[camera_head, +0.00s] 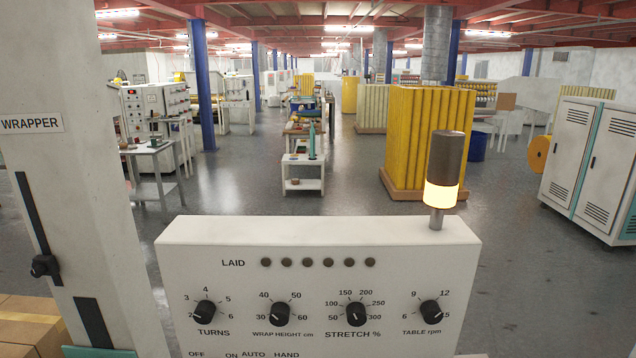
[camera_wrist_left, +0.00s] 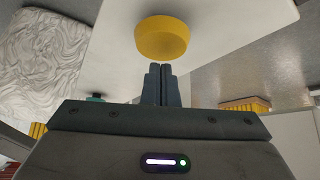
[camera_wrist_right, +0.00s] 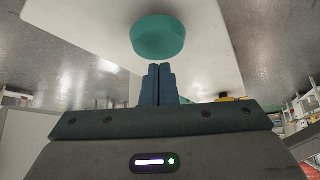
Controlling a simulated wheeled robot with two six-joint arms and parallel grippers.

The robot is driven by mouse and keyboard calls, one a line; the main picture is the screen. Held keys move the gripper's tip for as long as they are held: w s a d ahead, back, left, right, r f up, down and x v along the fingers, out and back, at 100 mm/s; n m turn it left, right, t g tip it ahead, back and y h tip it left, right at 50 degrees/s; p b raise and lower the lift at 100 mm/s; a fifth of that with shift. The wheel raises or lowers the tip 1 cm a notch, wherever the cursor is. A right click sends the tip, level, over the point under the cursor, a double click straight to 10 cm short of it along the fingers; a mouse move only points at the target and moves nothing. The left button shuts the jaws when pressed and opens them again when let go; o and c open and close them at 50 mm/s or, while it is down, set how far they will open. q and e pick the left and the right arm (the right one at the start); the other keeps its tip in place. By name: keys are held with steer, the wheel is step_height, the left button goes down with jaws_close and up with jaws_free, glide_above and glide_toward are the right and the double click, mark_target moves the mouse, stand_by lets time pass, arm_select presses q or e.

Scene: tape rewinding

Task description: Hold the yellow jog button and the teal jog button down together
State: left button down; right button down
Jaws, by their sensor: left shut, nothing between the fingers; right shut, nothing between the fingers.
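The yellow jog button (camera_wrist_left: 162,38) is a round yellow cap on a pale panel in the left wrist view. My left gripper (camera_wrist_left: 161,68) is shut and empty, its fingertips just below the button in the picture; I cannot tell whether they touch it. The teal jog button (camera_wrist_right: 158,37) is a round teal cap on a pale panel in the right wrist view. My right gripper (camera_wrist_right: 160,69) is shut and empty, its fingertips just below that button in the picture; contact is unclear. Neither gripper nor either jog button shows in the head view.
The head view shows a white control panel (camera_head: 320,245) with several knobs and a lit amber lamp (camera_head: 441,195) on top. A pale WRAPPER column (camera_head: 60,180) stands at the left. Cardboard boxes (camera_head: 28,322) lie at the lower left. A white wrapped load (camera_wrist_left: 45,65) shows in the left wrist view.

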arm_select(q)
steer(key=shift+f, duration=0.8)
steer(key=shift+r, duration=0.25)
stand_by(0.4)
arm_select(e)
steer(key=shift+f, duration=0.85)
steer(key=shift+r, duration=0.25)
stand_by(0.5)
arm_select(q)
steer(key=shift+f, duration=0.65)
arm_select(e)
steer(key=shift+f, duration=0.65)
stand_by(3.6)
